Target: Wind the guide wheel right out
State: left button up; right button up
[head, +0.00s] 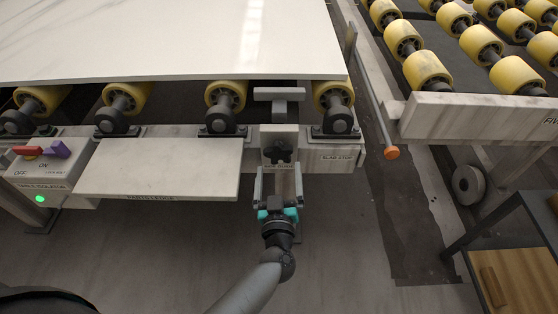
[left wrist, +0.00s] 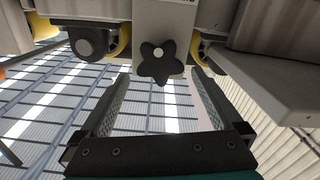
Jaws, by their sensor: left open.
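The guide wheel is a black star-shaped hand knob (head: 278,150) on the front of a pale block below the slab's front edge; a small label sits under it. In the left wrist view the knob (left wrist: 157,63) shows its lobes and a light centre. My left gripper (head: 278,174) is just in front of and below the knob, with its fingers apart. In the left wrist view the two fingers (left wrist: 160,84) stand either side of the knob's line, with a gap between them and the knob. The right gripper is not in view.
A white slab (head: 170,40) lies on yellow rollers above. A grey bar (head: 279,94) tops the knob's block. Left are the parts ledge (head: 155,170) and an isolator box (head: 45,165). An orange-tipped rod (head: 391,152) and a roller table (head: 470,115) stand right.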

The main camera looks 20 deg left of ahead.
aim_at(279, 156)
pick_arm(q)
jog(key=b+x, duration=0.1)
jog(key=x, duration=0.2)
jog(key=shift+w, duration=0.15)
jog(key=shift+x, duration=0.85)
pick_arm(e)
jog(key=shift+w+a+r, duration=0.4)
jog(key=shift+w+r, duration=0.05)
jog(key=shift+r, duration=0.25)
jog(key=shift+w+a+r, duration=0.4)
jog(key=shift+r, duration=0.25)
pick_arm(q)
jog(key=c, duration=1)
jog(key=shift+n, duration=0.4)
